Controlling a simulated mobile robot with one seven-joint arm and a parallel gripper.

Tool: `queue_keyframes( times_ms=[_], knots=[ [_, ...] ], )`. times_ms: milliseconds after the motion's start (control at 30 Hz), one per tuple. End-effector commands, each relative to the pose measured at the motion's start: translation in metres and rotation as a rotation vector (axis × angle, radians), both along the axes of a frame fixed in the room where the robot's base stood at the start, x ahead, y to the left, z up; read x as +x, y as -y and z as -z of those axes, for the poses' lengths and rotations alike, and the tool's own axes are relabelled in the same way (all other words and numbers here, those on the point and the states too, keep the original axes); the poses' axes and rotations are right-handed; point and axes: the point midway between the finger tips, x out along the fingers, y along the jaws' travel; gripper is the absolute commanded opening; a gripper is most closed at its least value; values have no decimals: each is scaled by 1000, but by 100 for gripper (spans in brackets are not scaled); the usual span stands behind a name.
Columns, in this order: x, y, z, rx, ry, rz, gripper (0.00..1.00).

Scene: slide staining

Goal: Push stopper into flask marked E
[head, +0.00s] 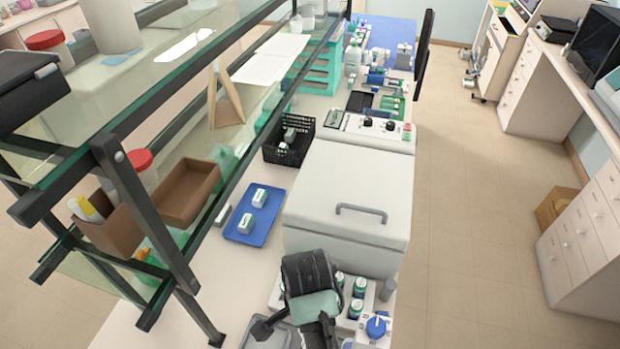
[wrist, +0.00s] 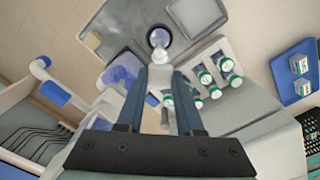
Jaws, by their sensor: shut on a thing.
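In the wrist view my gripper (wrist: 160,70) is shut on a small pale stopper (wrist: 160,57) at its fingertips. No letter E is readable. In the head view my gripper (head: 318,318) is at the bottom centre, and its fingertips, the stopper and the flask are hidden or cut off.
Several green-labelled bottles stand in a white rack (wrist: 207,52) beside my gripper. A grey tray (wrist: 112,22) lies under the vessel. A white lidded machine (head: 350,195) stands close behind.

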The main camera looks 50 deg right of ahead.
Motion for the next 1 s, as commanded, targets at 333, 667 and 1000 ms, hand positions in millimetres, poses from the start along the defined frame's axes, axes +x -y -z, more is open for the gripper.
queue_keyframes(
  times_ms=[333, 667, 1000],
  knots=[
    [-1, -1, 35, 2, -1, 0, 0],
    [0, 0, 48, 1, 0, 0, 0],
    [0, 0, 47, 1, -1, 0, 0]
  ],
)
